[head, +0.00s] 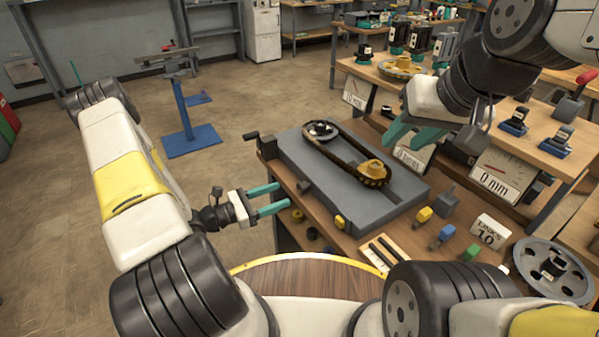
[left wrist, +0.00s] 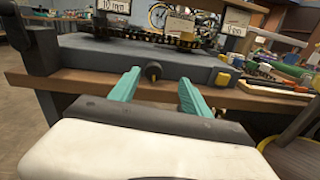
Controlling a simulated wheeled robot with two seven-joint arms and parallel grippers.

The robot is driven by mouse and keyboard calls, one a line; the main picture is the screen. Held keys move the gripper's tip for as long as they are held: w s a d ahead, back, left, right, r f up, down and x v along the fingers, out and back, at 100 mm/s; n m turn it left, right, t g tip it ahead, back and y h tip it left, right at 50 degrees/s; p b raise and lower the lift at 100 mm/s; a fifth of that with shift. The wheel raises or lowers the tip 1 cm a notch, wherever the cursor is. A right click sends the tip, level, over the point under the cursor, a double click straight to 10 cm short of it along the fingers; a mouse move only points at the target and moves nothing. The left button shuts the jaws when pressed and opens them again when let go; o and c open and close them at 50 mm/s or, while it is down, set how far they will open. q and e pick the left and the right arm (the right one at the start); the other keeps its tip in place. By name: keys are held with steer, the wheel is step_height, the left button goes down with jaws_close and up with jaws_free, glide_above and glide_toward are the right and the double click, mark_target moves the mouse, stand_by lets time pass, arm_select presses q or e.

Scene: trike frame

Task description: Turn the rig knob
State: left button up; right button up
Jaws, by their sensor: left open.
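The rig is a grey block (head: 330,190) on a bench, with a chain (head: 350,150) looped round two sprockets on top. A small dark knob (head: 303,187) sticks out of its near left side. The knob (left wrist: 153,71) also shows in the left wrist view, beyond and between the teal fingertips. My left gripper (head: 284,196) is open and empty, pointing at that side, just short of the knob; I see no contact. My right gripper (head: 411,141) holds nothing that I can see, above the right of the rig, its teal fingers apart.
A yellow piece (head: 340,222) sits on the rig's near side. Small coloured parts and a spoked wheel (head: 552,270) lie to the right. Gauge signs (head: 497,178) stand behind.

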mark_target(299, 188)
arm_select(q)
steer(key=shift+n+t, duration=0.6)
steer(key=w+d, duration=0.1)
steer(key=d, duration=0.1)
steer(key=w+d+f, duration=0.1)
steer(key=w, duration=0.1)
steer(key=w+d, duration=0.2)
steer(key=shift+d+f, duration=0.35)
jaws_close()
steer(key=n, duration=0.5)
steer(key=shift+n, duration=0.3)
